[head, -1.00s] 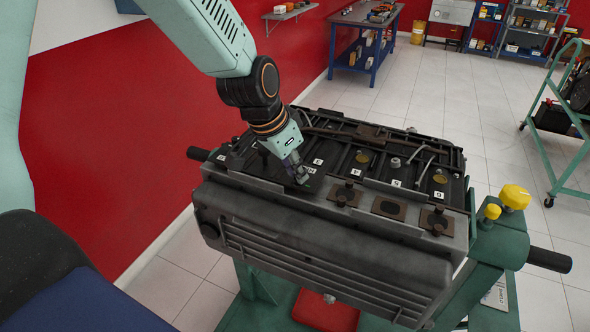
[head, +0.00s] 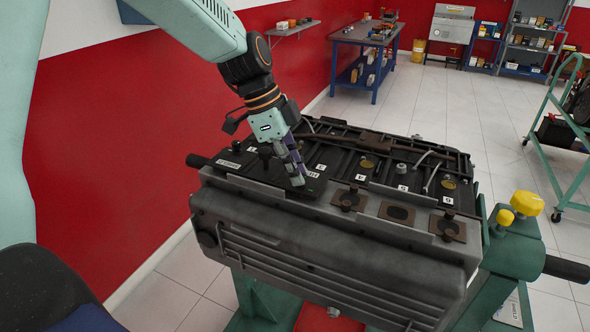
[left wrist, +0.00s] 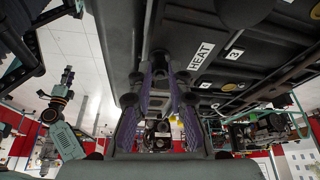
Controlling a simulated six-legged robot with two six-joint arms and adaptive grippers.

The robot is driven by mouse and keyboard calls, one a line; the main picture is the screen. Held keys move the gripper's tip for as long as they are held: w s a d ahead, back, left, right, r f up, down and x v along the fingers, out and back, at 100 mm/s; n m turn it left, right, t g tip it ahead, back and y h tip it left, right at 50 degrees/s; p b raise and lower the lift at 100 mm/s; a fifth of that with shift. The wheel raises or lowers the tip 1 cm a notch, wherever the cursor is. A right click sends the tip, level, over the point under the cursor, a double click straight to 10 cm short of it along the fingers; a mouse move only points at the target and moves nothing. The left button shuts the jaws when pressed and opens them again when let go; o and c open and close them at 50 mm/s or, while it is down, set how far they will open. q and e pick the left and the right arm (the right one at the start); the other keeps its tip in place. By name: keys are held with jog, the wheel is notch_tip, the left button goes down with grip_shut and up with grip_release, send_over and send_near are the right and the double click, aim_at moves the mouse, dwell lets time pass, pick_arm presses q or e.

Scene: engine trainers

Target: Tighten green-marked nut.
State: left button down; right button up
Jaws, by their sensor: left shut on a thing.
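The dark engine block (head: 340,245) lies on its stand with its labelled top facing up. My left gripper (head: 298,181) points down at the near left part of that top, beside a small green mark (head: 313,174). Its purple-padded fingers are shut on a small dark thing at the engine top, which I take to be the green-marked nut. The fingertips hide most of it. In the left wrist view my left gripper (left wrist: 158,65) closes around a dark fitting near the "HEAT" label (left wrist: 202,56).
Brown plates with bolts (head: 348,199) line the near edge of the engine top. Yellow knobs (head: 527,203) and a dark handle (head: 571,267) stick out at the right of the green stand. A blue workbench (head: 366,50) and a green cart (head: 566,140) stand farther back.

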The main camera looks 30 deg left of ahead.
pick_arm(q)
jog(key=shift+f+m+g, duration=0.2)
jog(key=shift+m+g, duration=0.3)
jog(key=shift+m, duration=0.7)
jog(key=c, duration=1.6)
grip_release()
jog(key=shift+c, duration=0.2)
jog(key=o, duration=0.4)
jog(key=shift+w+d+r, duration=0.1)
jog(key=shift+r, duration=0.1)
jog(key=shift+v, duration=6)
